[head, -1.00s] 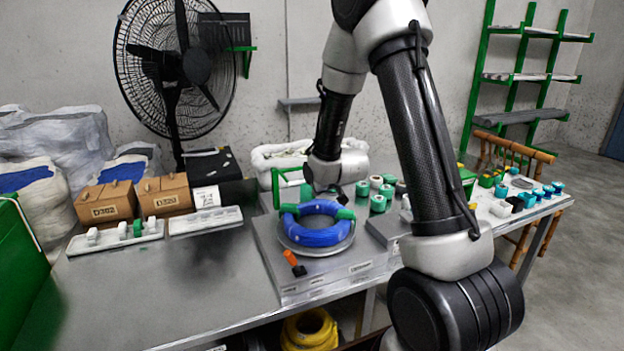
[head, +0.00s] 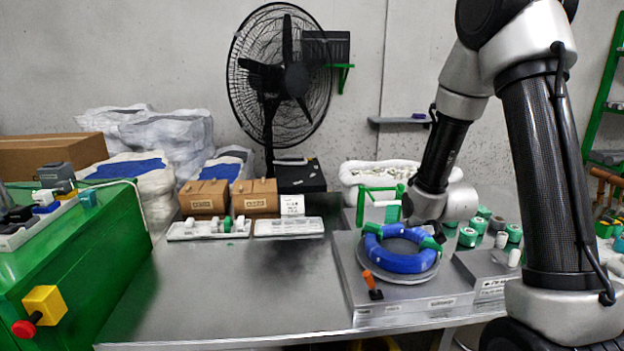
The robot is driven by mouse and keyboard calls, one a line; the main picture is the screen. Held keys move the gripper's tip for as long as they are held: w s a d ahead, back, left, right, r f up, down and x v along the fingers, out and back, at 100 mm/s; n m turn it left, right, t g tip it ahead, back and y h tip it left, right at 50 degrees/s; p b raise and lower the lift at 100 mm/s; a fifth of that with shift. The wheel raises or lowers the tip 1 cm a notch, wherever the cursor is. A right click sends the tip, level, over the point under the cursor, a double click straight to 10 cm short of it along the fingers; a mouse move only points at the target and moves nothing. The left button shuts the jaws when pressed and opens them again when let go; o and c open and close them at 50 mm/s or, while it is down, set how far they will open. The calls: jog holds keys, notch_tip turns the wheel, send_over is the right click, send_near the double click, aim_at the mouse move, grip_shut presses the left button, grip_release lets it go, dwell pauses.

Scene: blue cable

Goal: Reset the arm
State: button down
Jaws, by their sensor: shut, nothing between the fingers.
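My arm comes down from the upper right. Its wrist is above the back of a blue cable coil. My gripper (head: 437,231) shows only as a small dark part below the wrist, shut and empty, close to the coil's green wrap; whether they touch is unclear. The blue cable coil (head: 402,262) lies as a ring on a round grey plate (head: 385,276) on a raised metal block, with green wraps on its back part.
An orange-handled tool (head: 372,282) stands at the block's front left. Green-and-white spools (head: 468,237) sit to the right. Boxes (head: 203,198) and white trays (head: 288,227) stand at the back left. The table's (head: 250,290) front middle is clear. A green cabinet (head: 75,265) stands left.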

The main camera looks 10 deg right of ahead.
jog(key=s+r+g, duration=0.2)
jog(key=s+r, duration=0.5)
jog(key=r, duration=0.3)
jog(key=s+r+g, duration=0.2)
jog(key=s+r, duration=0.3)
jog(key=s, duration=0.8)
jog(key=s+r+g, duration=0.2)
jog(key=s+r, duration=0.2)
jog(key=s, duration=0.9)
jog(key=shift+s+r, duration=0.35)
jog(key=shift+r, duration=0.05)
jog(key=c, duration=2.2)
grip_release()
